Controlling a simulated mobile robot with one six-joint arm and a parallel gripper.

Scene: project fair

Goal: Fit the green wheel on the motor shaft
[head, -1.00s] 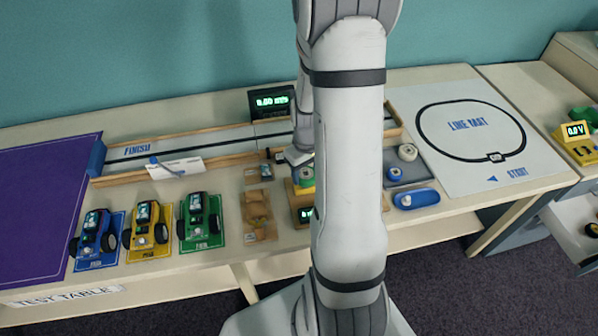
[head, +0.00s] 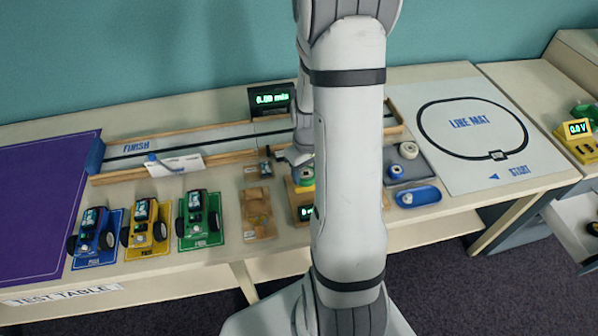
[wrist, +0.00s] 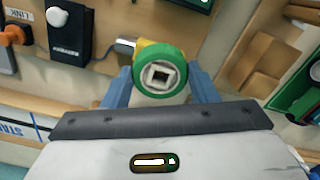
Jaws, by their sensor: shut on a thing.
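The green wheel (wrist: 141,86) is in the wrist view, with a pale hub and a square hole facing the camera. My gripper (wrist: 160,80) is shut on it, with one blue finger on each side. A yellow part (wrist: 146,49) shows just behind the wheel, with a grey cylinder (wrist: 124,47) beside it; this looks like the motor. I cannot see a shaft, nor tell whether the wheel is seated on one. In the head view the green wheel (head: 307,172) shows above yellow at the left edge of my arm, which hides most of this spot.
A wooden block with a display (head: 305,212) stands below the wheel. Left of it are a cardboard tray (head: 258,228) and three small cars, the green one (head: 198,218) nearest. A walled track (head: 215,143) runs behind. A grey tray (head: 400,178) and blue dish (head: 417,197) stand right.

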